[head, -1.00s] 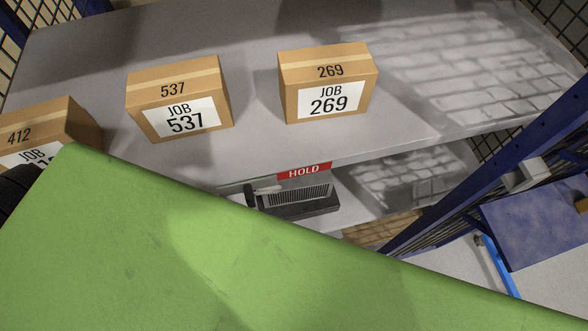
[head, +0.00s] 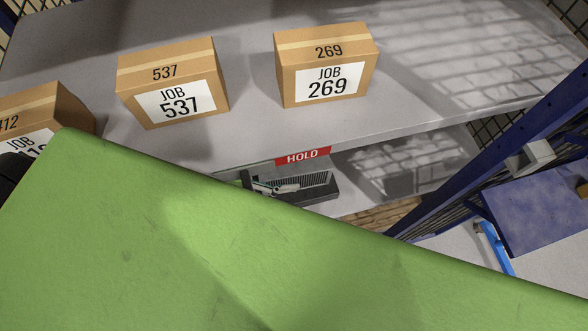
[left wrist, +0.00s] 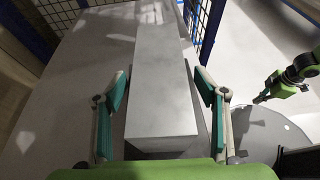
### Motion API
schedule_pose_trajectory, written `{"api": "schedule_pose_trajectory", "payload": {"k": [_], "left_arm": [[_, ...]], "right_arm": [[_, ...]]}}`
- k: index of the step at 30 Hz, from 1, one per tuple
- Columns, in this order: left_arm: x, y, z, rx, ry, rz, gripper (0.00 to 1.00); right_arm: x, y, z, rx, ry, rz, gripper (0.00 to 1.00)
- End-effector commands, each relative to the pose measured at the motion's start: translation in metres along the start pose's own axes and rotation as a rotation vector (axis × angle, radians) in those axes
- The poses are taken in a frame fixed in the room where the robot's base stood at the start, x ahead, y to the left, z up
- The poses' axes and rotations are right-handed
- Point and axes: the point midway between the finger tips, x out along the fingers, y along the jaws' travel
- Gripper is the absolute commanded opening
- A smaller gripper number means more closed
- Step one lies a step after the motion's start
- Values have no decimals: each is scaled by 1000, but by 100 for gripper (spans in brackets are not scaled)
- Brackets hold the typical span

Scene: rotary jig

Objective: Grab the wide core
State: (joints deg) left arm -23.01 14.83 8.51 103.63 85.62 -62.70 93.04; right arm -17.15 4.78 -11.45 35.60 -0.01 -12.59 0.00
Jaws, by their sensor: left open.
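Nothing is gripped. My right gripper (left wrist: 264,96) shows small at the right of the left wrist view; its jaw state is unclear. I cannot identify the wide core for sure.
Cardboard boxes marked JOB 537 (head: 175,85) and JOB 269 (head: 325,68), and one marked 412 (head: 45,115), stand on the grey upper shelf (head: 240,120). A dark ribbed item (head: 315,187) sits below the HOLD label (head: 302,156). A blue post (head: 500,150) rises at right.

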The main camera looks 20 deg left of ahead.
Motion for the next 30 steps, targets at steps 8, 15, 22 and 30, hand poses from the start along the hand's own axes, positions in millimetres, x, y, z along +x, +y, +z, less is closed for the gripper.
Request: {"api": "schedule_pose_trajectory", "payload": {"k": [8, 15, 22, 30], "left_arm": [[26, 0, 0, 0, 1, 0, 65], [26, 0, 0, 0, 2, 1, 52], [26, 0, 0, 0, 2, 1, 0], [26, 1, 3, 2, -5, 2, 0]], "right_arm": [[-1, -4, -1, 2, 1, -5, 0], [0, -6, -1, 3, 1, -6, 0], [0, -6, -1, 3, 0, -6, 0], [-1, -5, 0, 2, -1, -5, 0]]}}
